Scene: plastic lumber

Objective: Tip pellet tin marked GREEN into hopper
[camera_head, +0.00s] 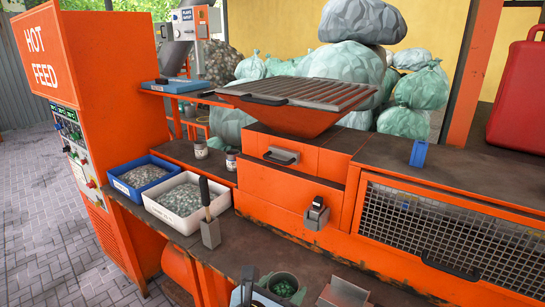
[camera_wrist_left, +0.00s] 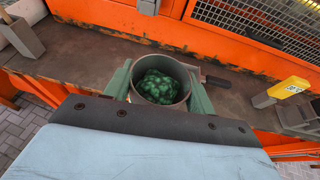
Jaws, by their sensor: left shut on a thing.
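A grey tin (camera_head: 284,276) with green pellets in it is at the bottom edge of the head view. It also shows upright in the left wrist view (camera_wrist_left: 184,78), where a short handle sticks out to its right. My left gripper (camera_head: 272,293) is shut on the tin, with one green finger on each side of it. Whether the tin touches the bench is unclear, and no marking on it is readable. The orange hopper (camera_head: 287,118), topped by a slatted grate (camera_head: 310,92), stands higher and farther back. My right gripper is not in view.
A white bin (camera_head: 170,217) and a blue bin (camera_head: 122,185) of pale pellets stand left, beside an upright scoop (camera_head: 210,232). Two small tins (camera_head: 200,149) (camera_head: 231,160) sit on the ledge. An orange box front and mesh guard (camera_head: 440,235) rise behind the bench.

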